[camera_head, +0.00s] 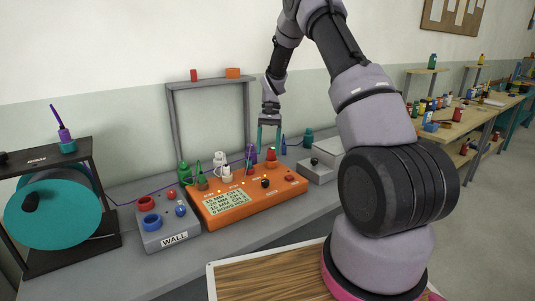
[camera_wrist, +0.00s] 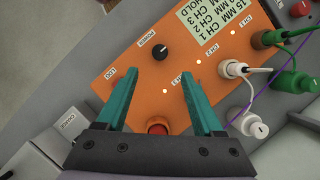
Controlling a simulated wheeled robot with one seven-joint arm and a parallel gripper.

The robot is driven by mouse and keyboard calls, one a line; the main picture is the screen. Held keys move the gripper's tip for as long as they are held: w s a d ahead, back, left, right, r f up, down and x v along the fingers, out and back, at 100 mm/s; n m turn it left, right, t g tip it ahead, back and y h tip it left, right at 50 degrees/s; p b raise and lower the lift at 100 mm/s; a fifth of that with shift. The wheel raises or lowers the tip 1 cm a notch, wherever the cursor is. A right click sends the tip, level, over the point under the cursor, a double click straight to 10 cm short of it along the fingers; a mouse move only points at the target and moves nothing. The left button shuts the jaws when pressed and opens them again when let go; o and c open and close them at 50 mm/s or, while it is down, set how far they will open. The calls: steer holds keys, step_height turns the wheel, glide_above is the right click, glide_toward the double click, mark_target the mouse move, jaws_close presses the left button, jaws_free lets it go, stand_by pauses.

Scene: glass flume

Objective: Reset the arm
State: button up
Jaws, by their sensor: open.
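My gripper (camera_head: 270,136) points down over the far side of the orange control box (camera_head: 215,207) in the head view. In the wrist view my gripper (camera_wrist: 157,95) has its two teal fingers apart, with no object between the tips. The orange box (camera_wrist: 135,57) lies below the fingers, with a black knob (camera_wrist: 160,52) beyond the tips. A red part (camera_wrist: 158,129) shows between the fingers near their base. My arm rises from the right and bends over the bench in the head view.
A grey box marked WALL (camera_head: 167,226) and a teal reel (camera_head: 53,213) stand at the left. White plugs (camera_wrist: 233,69) and green plugs (camera_wrist: 283,82) with cables sit beside the gripper. A grey frame (camera_head: 208,84) stands behind; a wooden board (camera_head: 262,277) lies in front.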

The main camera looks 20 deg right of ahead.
steer(key=s+r+t, duration=0.2)
steer(key=s+r, duration=0.3)
steer(key=r, duration=0.6)
steer(key=s+r+t, duration=0.3)
steer(key=s+r, duration=0.2)
steer(key=r, duration=0.6)
steer(key=s+r+t, duration=0.3)
steer(key=s+r, duration=0.1)
steer(key=s, duration=0.6)
steer(key=s+r+n+t, duration=0.1)
steer(key=s+r+t, duration=0.2)
steer(key=s, duration=0.7)
steer(key=shift+s+a+r, duration=0.2)
steer(key=shift+a+r, duration=0.05)
steer(key=shift+r, duration=0.65)
